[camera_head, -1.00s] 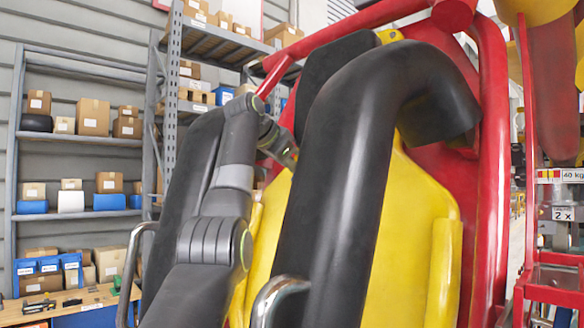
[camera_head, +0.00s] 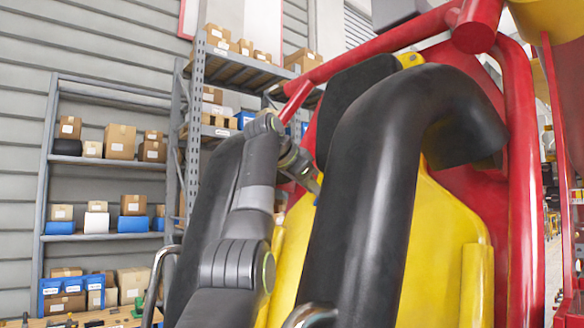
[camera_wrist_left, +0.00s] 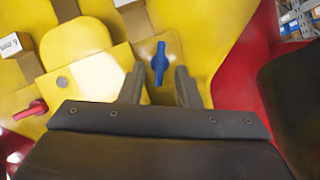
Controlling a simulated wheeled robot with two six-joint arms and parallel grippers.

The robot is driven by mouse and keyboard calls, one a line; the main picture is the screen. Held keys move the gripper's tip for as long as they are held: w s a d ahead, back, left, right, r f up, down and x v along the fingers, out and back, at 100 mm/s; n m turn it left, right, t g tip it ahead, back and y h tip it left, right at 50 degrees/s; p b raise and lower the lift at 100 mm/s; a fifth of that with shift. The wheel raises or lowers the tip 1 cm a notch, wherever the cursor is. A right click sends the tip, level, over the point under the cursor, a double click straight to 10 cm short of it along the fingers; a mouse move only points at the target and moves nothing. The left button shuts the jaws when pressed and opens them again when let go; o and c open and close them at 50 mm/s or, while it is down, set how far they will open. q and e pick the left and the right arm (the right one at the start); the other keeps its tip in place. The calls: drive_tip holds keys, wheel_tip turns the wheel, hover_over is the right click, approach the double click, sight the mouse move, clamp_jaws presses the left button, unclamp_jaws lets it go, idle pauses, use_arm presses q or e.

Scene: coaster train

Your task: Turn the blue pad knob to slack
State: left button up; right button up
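The blue pad knob (camera_wrist_left: 160,62) shows in the left wrist view as a narrow upright bar with a rounder middle, on a yellow plate (camera_wrist_left: 178,48). My left gripper (camera_wrist_left: 160,82) is open, with its two fingers on either side of the knob's lower end in the picture. I cannot tell whether a finger touches it. In the head view my left arm reaches up beside the black padded restraint (camera_head: 365,190) toward the yellow seat (camera_head: 440,230). The left fingertips and the knob are not clear there. My right gripper is not in view.
A red knob (camera_wrist_left: 30,110) sticks out at the left of the yellow part in the wrist view. A red frame (camera_head: 522,180) surrounds the seat. A metal grab handle (camera_head: 157,280) stands at its left. Shelves with boxes (camera_head: 120,140) stand behind.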

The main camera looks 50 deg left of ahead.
use_arm(q)
drive_tip(key=b+v, duration=0.1)
drive_tip(key=v, duration=1.5)
drive_tip(key=shift+f, duration=0.15)
